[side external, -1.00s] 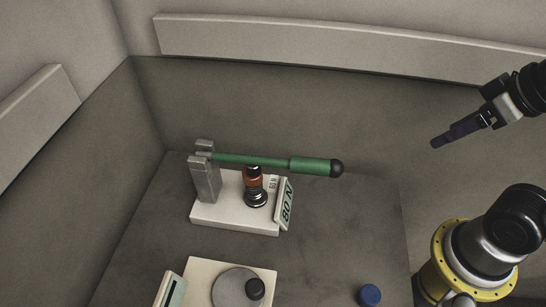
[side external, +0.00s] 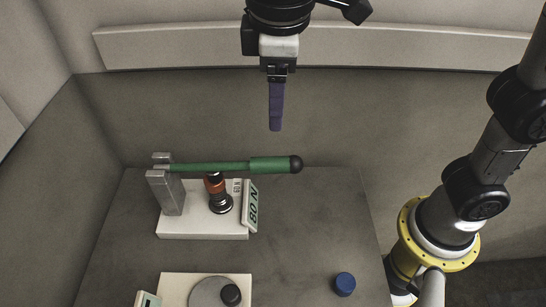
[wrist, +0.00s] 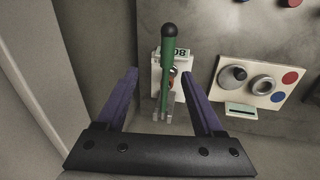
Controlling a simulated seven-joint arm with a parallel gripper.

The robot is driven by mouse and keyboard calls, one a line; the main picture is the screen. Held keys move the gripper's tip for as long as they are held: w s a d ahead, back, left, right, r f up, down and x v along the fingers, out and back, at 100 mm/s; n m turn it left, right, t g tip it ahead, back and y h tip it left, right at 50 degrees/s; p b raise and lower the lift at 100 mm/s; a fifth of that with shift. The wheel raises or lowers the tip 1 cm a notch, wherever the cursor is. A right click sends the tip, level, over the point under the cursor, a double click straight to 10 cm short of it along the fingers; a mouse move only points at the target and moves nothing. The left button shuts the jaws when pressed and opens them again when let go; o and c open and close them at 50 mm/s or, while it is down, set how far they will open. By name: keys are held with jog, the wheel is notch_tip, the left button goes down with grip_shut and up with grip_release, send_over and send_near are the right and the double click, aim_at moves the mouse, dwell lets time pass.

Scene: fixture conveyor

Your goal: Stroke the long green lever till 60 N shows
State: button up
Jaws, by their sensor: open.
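The long green lever (side external: 215,168) lies nearly level in the side view, hinged at a grey post (side external: 168,190) on the left, with a dark ball at its right end. Under it, an orange-and-black plunger (side external: 218,193) stands on a white base (side external: 200,226). A tilted display (side external: 250,205) appears to read 80 N; a small label beside it is hard to read. My gripper (side external: 275,128) hangs above the lever's handle end, clear of it. In the wrist view, its purple fingers (wrist: 160,74) are apart and empty, with the green lever (wrist: 166,75) seen between and beyond them.
A second white plate (side external: 180,284) with a grey disc and black knob sits at the front. A blue round button (side external: 345,284) is at the front right. The table (side external: 300,235) between is clear. Walls stand behind and left.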

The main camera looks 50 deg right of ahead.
aim_at(273, 161)
jog(key=f, duration=0.9)
jog(key=w+f, duration=0.1)
jog(key=f, duration=0.4)
jog(key=shift+d+f, duration=0.2)
jog(key=shift+d, duration=0.05)
grip_shut()
dwell(1.0)
